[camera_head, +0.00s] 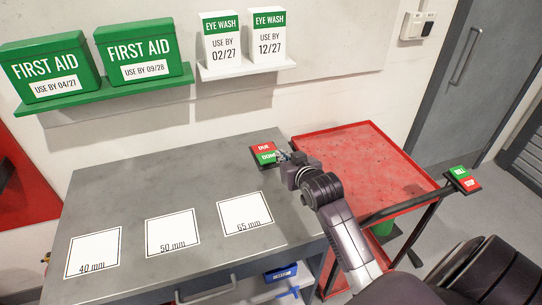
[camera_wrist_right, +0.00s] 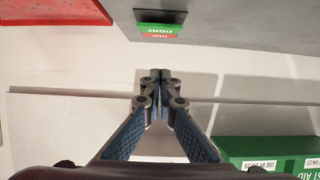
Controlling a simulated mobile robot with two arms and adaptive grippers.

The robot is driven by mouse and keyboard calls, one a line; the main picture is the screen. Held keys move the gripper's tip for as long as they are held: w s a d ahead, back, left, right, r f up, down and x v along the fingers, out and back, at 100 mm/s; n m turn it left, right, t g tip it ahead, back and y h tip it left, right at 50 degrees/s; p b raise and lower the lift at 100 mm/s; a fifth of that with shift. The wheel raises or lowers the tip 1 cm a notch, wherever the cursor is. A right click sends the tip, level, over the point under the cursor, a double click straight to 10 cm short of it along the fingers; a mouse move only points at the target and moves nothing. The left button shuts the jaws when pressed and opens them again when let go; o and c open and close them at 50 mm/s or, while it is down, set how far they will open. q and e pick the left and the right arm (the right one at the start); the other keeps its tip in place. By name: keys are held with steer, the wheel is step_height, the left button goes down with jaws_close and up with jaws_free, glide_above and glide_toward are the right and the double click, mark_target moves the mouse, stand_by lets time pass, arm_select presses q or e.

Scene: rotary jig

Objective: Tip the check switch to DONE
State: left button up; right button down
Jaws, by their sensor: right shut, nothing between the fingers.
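The check switch (camera_head: 265,152) sits at the back right corner of the grey bench. It has a red half marked DUE at the back and a green half marked DONE toward the front. I cannot tell which half is tipped down. The switch (camera_wrist_right: 160,30) also shows upside down at the top of the right wrist view. My right gripper (camera_head: 283,157) is shut and empty, with its tips close to the right of the green half; contact cannot be made out. Its closed fingertips (camera_wrist_right: 160,76) appear apart from the switch in the wrist view. My left gripper is out of view.
The bench (camera_head: 180,185) carries three white squares marked 40 mm (camera_head: 94,253), 50 mm (camera_head: 172,231) and 65 mm (camera_head: 245,212). A red cart (camera_head: 365,160) stands to the right, with another red-green switch (camera_head: 463,179) at its corner. First aid boxes (camera_head: 143,53) sit on a wall shelf.

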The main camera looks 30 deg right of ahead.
steer(key=p, duration=0.1)
glide_above(271, 160)
steer(key=f, duration=0.2)
steer(key=s+f, duration=0.1)
steer(key=shift+a+f, duration=0.15)
steer(key=shift+f, duration=0.2)
step_height(271, 160, down, 3)
steer(key=shift+f+p, duration=0.15)
steer(key=shift+p, duration=0.25)
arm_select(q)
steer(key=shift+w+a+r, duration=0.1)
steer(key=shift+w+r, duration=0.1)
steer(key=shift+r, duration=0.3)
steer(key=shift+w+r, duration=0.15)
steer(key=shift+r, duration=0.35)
arm_select(e)
steer(key=shift+f, duration=0.5)
steer(key=shift+s+a+f, duration=0.1)
steer(key=shift+s+f, duration=0.15)
steer(key=shift+f, duration=0.25)
steer(key=shift+s+a+f, duration=0.1)
steer(key=shift+s+f, duration=0.1)
steer(key=shift+f, duration=0.25)
arm_select(q)
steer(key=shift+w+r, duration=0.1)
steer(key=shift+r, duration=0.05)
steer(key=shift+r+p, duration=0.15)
steer(key=shift+p, duration=0.15)
arm_select(e)
steer(key=shift+r, duration=0.2)
